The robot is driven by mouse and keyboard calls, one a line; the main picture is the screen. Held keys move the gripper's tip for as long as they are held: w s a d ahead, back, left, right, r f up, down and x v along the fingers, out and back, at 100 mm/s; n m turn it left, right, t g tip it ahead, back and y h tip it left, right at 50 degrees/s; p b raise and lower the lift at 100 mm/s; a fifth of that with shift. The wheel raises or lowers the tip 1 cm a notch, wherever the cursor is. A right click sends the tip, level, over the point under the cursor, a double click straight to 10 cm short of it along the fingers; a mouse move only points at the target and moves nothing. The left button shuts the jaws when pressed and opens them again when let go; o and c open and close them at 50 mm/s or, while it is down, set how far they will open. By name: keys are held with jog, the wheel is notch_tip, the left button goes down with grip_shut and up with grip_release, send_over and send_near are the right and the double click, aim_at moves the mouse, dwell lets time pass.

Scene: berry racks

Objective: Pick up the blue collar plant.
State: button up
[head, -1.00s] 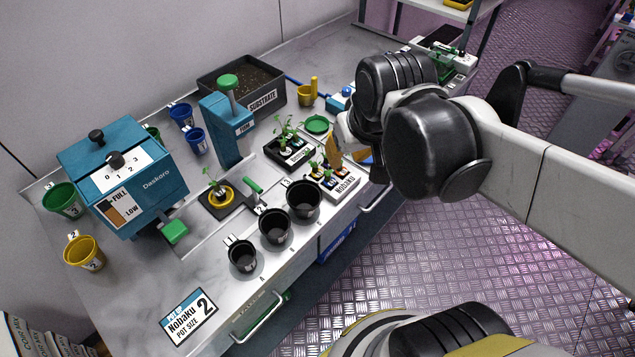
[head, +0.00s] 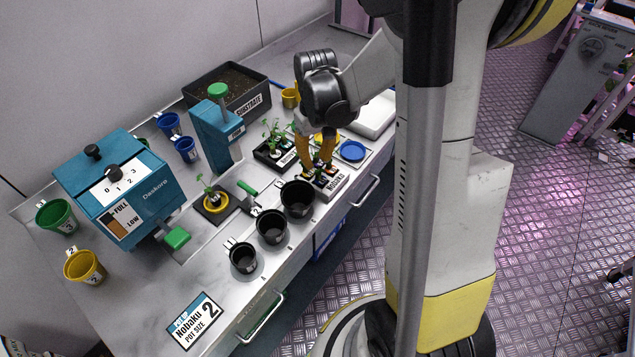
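The collars are tiny and partly covered by my fingers, so I cannot tell which plant has the blue one. My gripper (head: 317,164) points down over this tray. Its two orange-brown fingers are spread apart, with green leaves around and between them. I cannot tell whether they touch a plant. Nothing is seen lifted.
A black plant tray (head: 268,160) is just left of the gripper. Black pots (head: 298,200) stand along the front edge. A teal press (head: 213,130) and substrate box (head: 243,103) stand behind.

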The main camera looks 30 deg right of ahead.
aim_at(319, 173)
jog(key=f, duration=0.2)
jog(key=f+b, duration=0.1)
jog(key=s+f+b, duration=0.1)
jog(key=f, duration=0.1)
jog(key=shift+d+f, duration=0.1)
jog(key=shift+f, duration=0.25)
grip_shut()
